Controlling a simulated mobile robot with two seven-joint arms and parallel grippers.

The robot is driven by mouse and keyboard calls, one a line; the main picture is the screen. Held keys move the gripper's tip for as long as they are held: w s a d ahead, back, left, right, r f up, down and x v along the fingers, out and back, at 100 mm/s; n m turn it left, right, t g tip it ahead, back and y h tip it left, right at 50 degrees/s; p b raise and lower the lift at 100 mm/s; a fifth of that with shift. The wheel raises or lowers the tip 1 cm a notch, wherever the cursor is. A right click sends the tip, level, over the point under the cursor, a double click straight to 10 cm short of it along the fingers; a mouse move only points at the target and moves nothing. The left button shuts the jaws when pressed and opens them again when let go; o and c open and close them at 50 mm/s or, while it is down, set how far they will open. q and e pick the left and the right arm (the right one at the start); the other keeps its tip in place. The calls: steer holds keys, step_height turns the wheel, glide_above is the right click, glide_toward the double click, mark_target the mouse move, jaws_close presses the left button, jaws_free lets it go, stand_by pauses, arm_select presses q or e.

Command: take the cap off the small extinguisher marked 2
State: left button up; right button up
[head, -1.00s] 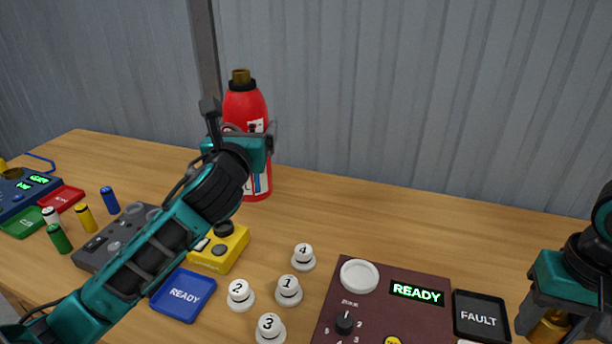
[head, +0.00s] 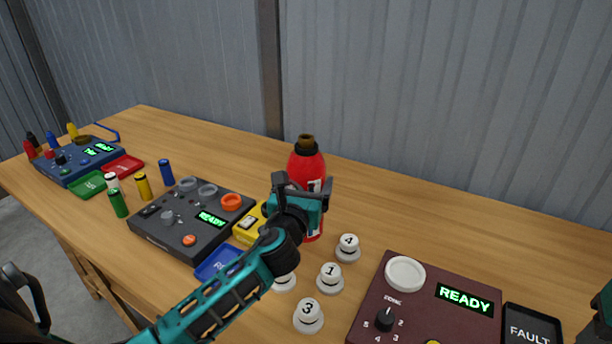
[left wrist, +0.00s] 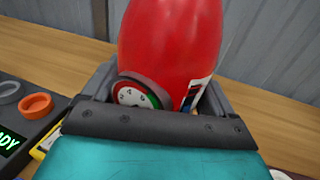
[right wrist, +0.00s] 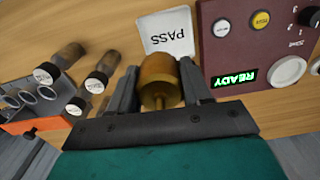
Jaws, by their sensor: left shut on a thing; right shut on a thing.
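The red extinguisher (head: 306,163) is upright near the middle of the bench in the head view, with a black collar and a brass-coloured neck (head: 306,142) on top. Its label is partly hidden and I cannot read its number for sure. My left gripper (head: 303,186) is shut around its body; the left wrist view shows the red body (left wrist: 170,50) and a round gauge (left wrist: 132,95) between the fingers. I cannot tell whether its base touches the bench. My right gripper (right wrist: 158,72) is shut on a brass cap-like piece (right wrist: 157,84), away from the extinguisher.
White numbered knobs (head: 330,278) stand in front of the extinguisher. A maroon panel (head: 450,325) is right of them, a dark grey panel (head: 190,225) left. A white PASS plate (right wrist: 168,30) lies beyond the brass piece. The back right bench is clear.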

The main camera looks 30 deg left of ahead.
arm_select(q)
steer(key=shift+f+b, duration=1)
steer(key=shift+f, duration=0.85)
steer(key=o, duration=1.9)
steer(key=shift+f, duration=0.2)
steer(key=shift+c, duration=0.2)
steer(key=shift+s, duration=0.1)
steer(key=v, duration=1.1)
steer(key=shift+s+d, duration=0.2)
steer(key=shift+s, duration=0.1)
